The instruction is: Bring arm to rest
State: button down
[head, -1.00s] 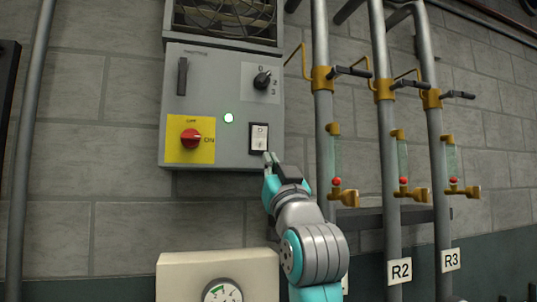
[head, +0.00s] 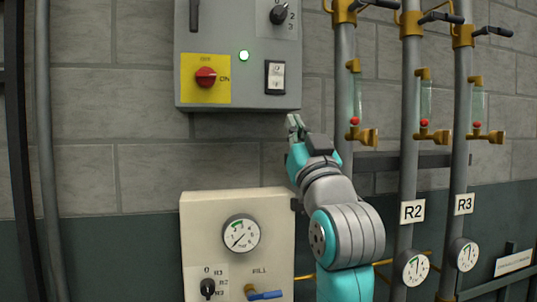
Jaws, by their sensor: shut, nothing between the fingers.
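My gripper (head: 295,124) is shut and empty. It points up, just below the lower right corner of the grey control box (head: 240,97) on the wall, and appears apart from it. My arm comes up from the bottom of the picture, in front of the pipes.
A cream panel (head: 207,217) with a gauge (head: 241,234), a black knob (head: 208,288) and a blue-handled valve (head: 265,295) is at lower left of my arm. Vertical pipes with brass valves stand at right, with tags R2 (head: 412,211) and R3 (head: 463,204).

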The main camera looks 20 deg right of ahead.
jog(key=shift+f, duration=0.1)
notch_tip(320, 180, down, 25)
jog(key=w+g, duration=0.1)
jog(key=g, duration=0.1)
jog(key=s+f+g, duration=0.1)
jog(key=s+f, duration=0.3)
jog(key=f, duration=0.7)
jog(key=s+f+g, duration=0.2)
jog(key=s+f, duration=0.3)
jog(key=f, duration=0.6)
jog(key=s+f+g, duration=0.3)
jog(key=s+f, duration=1.2)
jog(key=s, duration=0.4)
jog(key=s+f+g, duration=0.2)
jog(key=s, duration=1.9)
jog(key=shift+s+f+g, duration=0.15)
jog(key=shift+f+g, duration=0.15)
jog(key=shift+f, duration=0.1)
